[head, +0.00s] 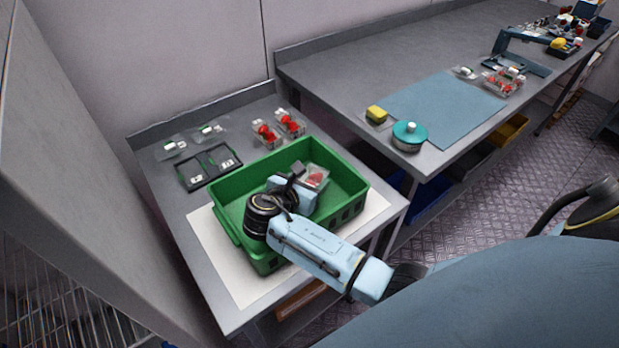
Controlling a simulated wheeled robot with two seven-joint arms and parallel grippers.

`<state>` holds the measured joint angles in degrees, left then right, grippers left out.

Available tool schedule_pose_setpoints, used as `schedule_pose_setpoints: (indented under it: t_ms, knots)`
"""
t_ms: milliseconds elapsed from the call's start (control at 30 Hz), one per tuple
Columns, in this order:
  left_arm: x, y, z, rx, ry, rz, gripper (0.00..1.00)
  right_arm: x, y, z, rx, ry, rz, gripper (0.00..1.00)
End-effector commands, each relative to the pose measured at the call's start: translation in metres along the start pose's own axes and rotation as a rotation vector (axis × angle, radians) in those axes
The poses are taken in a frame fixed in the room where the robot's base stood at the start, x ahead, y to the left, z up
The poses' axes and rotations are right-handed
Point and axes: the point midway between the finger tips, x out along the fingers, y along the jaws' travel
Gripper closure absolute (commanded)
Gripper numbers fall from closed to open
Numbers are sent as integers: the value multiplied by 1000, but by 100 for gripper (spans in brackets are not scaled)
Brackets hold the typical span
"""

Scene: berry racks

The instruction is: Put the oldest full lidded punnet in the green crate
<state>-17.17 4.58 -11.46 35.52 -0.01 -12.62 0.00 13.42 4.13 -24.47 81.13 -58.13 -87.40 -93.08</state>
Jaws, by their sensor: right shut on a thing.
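The green crate (230,208) stands on a white sheet on the near left table. My right gripper (306,176) reaches over the crate and is shut on a clear lidded punnet (318,174) of red berries. The punnet shows inside the crate's outline near its far right corner; I cannot tell whether it touches the floor of the crate. My arm hides much of the crate's inside. Two more punnets with red contents, a left one (265,133) and a right one (290,123), stand behind the crate. My left gripper is not in view.
A black tray (209,166) and clear lids (208,131) lie left of the crate. On the right bench (330,70) are a blue mat (445,108), a teal round container (409,136), a yellow sponge (377,113) and another filled punnet (503,82). A wall stands close on the left.

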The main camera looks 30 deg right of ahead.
Motion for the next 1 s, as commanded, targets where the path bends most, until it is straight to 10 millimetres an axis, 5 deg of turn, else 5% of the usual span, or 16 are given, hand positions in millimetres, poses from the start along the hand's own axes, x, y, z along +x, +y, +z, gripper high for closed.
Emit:
schedule_pose_setpoints:
  t_ms: [200, 233, 400, 833, 1000]
  knots:
    - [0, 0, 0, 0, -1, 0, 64, 1, 0, -3, 0, -1, 1, 71]
    - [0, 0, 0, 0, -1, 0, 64, 1, 0, -3, 0, 0, 0, 43]
    - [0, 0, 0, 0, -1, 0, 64, 1, 0, -3, 0, 0, 0, 24]
    - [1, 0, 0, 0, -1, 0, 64, -3, 0, 8, 3, -1, 1, 24]
    - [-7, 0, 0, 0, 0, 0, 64, -41, 1, 8, 1, 4, 4, 24]
